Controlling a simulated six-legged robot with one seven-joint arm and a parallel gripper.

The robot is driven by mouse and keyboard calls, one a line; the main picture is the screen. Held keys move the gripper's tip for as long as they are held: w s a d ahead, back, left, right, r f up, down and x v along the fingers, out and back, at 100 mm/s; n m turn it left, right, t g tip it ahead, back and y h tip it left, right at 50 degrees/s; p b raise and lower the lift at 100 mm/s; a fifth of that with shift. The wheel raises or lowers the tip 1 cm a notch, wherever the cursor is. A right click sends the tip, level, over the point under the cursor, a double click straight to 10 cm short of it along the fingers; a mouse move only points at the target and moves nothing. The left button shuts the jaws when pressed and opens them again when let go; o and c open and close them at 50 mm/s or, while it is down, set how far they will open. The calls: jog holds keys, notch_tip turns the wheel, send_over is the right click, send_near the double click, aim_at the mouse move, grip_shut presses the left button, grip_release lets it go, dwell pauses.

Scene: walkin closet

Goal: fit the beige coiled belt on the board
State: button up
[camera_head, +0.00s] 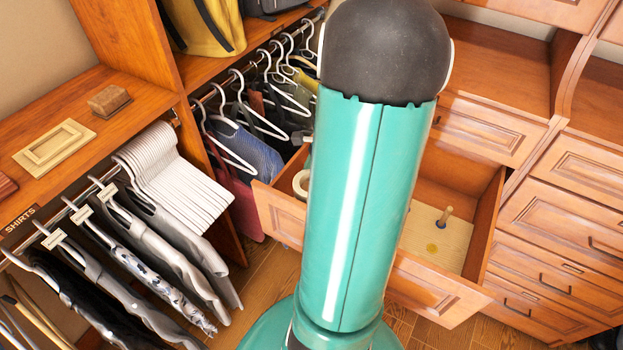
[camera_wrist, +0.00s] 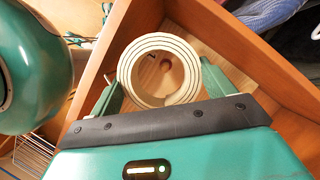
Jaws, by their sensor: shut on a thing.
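The beige coiled belt (camera_wrist: 127,76) is a thick ring of several layers in the wrist view. My gripper (camera_wrist: 160,80) is shut on it, with one teal finger at each side. Through its open middle I see light wood with a round reddish-brown spot; I cannot tell if that is a peg or a hole. In the head view a beige ring (camera_head: 301,183), apparently the belt, shows beside my arm at the left end of the open drawer. The light wood board (camera_head: 418,233) lies in the drawer, with a short upright peg (camera_head: 446,213) and a yellow spot. My arm hides the board's left part and my gripper there.
The open drawer (camera_head: 437,283) has raised wooden walls around the board. Hangers with clothes (camera_head: 240,145) hang behind its left end. A rail of trousers (camera_head: 150,240) is at the left, under a shelf with a wooden frame (camera_head: 54,148). Closed drawers (camera_head: 560,220) stand at the right.

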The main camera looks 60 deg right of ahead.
jog(key=shift+f, duration=2.1)
jog(key=shift+f, duration=0.2)
jog(key=shift+f, duration=0.35)
jog(key=shift+f, duration=0.35)
jog(key=shift+f, duration=0.35)
jog(key=shift+f, duration=0.95)
jog(key=shift+f, duration=0.35)
jog(key=shift+f, duration=0.3)
jog(key=shift+f, duration=0.35)
